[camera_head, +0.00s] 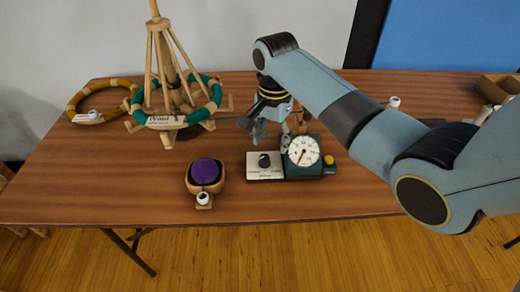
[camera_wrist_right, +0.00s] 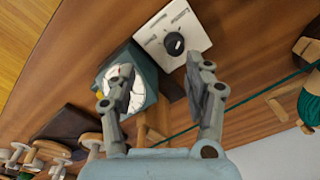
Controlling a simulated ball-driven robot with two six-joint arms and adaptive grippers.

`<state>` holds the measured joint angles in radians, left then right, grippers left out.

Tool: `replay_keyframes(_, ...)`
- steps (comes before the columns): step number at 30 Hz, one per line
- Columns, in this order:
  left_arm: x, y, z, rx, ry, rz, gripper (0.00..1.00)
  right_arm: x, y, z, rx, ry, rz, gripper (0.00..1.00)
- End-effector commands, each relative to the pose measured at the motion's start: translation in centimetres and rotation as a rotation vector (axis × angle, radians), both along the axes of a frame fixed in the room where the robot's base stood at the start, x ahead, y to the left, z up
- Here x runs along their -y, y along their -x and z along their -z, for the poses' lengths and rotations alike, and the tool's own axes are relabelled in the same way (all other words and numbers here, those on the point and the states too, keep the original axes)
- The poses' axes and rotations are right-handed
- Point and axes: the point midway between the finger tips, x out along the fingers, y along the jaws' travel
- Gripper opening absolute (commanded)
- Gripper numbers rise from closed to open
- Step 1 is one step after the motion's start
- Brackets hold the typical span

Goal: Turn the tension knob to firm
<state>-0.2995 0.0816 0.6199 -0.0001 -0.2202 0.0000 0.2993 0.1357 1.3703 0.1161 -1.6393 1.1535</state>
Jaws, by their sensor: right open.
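The tension knob (camera_head: 264,160) is a small black dial on a white panel (camera_head: 265,174) with small labels that I cannot read. The panel sits left of a dark green box with a round white gauge (camera_head: 303,151). In the right wrist view the knob (camera_wrist_right: 174,43) has a white mark, and the panel (camera_wrist_right: 195,25) shows beyond the fingertips. My right gripper (camera_head: 272,135) is open and empty, just behind and above the knob. In the wrist view its open fingers (camera_wrist_right: 153,86) point toward the box and panel, apart from the knob. My left gripper is out of view.
A wooden swift (camera_head: 160,70) with green yarn (camera_head: 214,95) stands at left, and a tan yarn ring (camera_head: 75,100) lies behind. A purple ball (camera_head: 205,171) sits in a wooden holder in front. A yellow button (camera_head: 328,160) is right of the gauge. The front right tabletop is clear.

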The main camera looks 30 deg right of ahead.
Motion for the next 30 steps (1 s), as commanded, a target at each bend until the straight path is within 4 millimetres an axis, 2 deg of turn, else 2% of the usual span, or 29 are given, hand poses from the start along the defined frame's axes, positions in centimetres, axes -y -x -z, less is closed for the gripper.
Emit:
replay_keyframes(1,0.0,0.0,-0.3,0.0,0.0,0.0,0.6,0.1,-1.2,-1.4,-0.007,-0.007,0.058,0.52)
replay_keyframes(3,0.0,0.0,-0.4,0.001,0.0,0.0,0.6,0.1,-2.0,-2.3,-0.021,-0.013,0.119,0.52)
replay_keyframes(7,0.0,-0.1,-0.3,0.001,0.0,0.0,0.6,0.1,-2.3,-2.0,-0.03,-0.018,0.158,0.52)
replay_keyframes(21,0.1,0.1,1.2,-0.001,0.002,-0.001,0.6,0.1,-2.3,6.5,-0.029,-0.018,0.154,0.52)
replay_keyframes(25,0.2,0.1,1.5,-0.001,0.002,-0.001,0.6,0.1,-2.3,7.7,-0.028,-0.018,0.154,0.52)
replay_keyframes(30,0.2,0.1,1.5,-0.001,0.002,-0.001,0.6,0.1,-2.3,8.1,-0.026,-0.017,0.154,0.52)
